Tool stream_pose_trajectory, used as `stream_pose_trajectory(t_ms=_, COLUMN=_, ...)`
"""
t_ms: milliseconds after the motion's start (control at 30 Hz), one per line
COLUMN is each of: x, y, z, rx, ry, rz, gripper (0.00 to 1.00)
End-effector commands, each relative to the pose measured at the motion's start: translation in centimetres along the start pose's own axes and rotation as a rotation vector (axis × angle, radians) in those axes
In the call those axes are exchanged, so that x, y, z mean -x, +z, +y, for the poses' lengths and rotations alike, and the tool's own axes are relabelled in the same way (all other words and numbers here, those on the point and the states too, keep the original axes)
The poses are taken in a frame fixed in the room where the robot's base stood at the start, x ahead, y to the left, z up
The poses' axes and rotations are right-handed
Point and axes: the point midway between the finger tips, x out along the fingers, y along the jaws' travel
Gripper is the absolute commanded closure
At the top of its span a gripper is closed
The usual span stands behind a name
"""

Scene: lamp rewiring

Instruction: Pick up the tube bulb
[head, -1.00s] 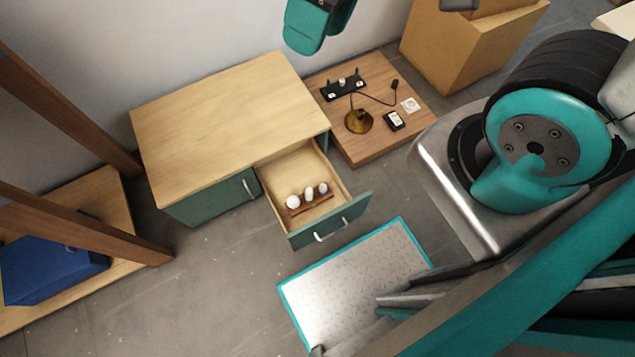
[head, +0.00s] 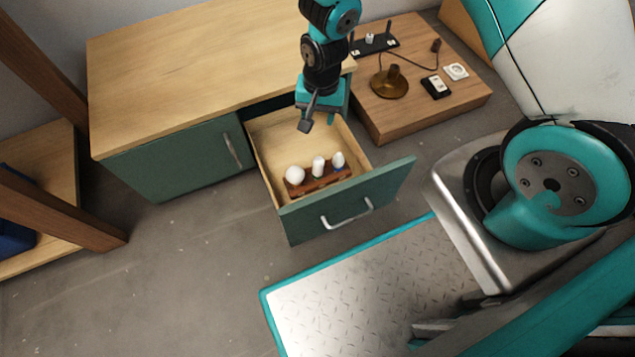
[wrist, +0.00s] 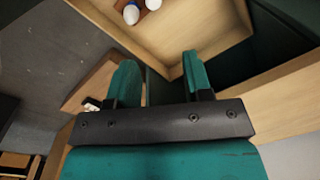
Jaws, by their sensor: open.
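The tube bulb (head: 318,166) is a small white upright cylinder, the middle one of three bulbs on a brown wooden holder (head: 321,183) in the open drawer (head: 294,131). A round white bulb (head: 294,174) stands left of it and a pointed bulb (head: 338,159) right of it. My gripper (head: 322,114) is over the back of the drawer, above and behind the bulbs. In the wrist view my gripper (wrist: 160,78) is open, with nothing between its fingers. Two bulbs show at that view's top edge, partly cut off; I cannot tell which is the tube bulb.
The drawer's green front (head: 350,200) and side walls surround the bulbs. The cabinet top (head: 190,65) is bare. A low wooden table (head: 440,105) at right carries a brass lamp base (head: 389,83), a switch (head: 436,87) and a socket plate (head: 456,71).

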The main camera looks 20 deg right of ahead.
Motion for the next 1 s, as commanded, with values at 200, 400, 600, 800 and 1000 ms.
stream_pose_trajectory(t_ms=200, x=-6.4, y=-0.3, z=1.3, rx=-0.057, ry=0.027, rz=0.015, gripper=0.54)
stream_pose_trajectory(t_ms=400, x=-10.3, y=-0.3, z=1.5, rx=-0.061, ry=0.030, rz=0.015, gripper=0.54)
stream_pose_trajectory(t_ms=600, x=-14.9, y=-0.3, z=1.6, rx=-0.060, ry=0.029, rz=0.015, gripper=0.54)
stream_pose_trajectory(t_ms=800, x=-17.8, y=-0.4, z=1.6, rx=-0.060, ry=0.029, rz=0.016, gripper=0.54)
stream_pose_trajectory(t_ms=1000, x=-18.5, y=-0.4, z=1.6, rx=-0.060, ry=0.028, rz=0.016, gripper=0.54)
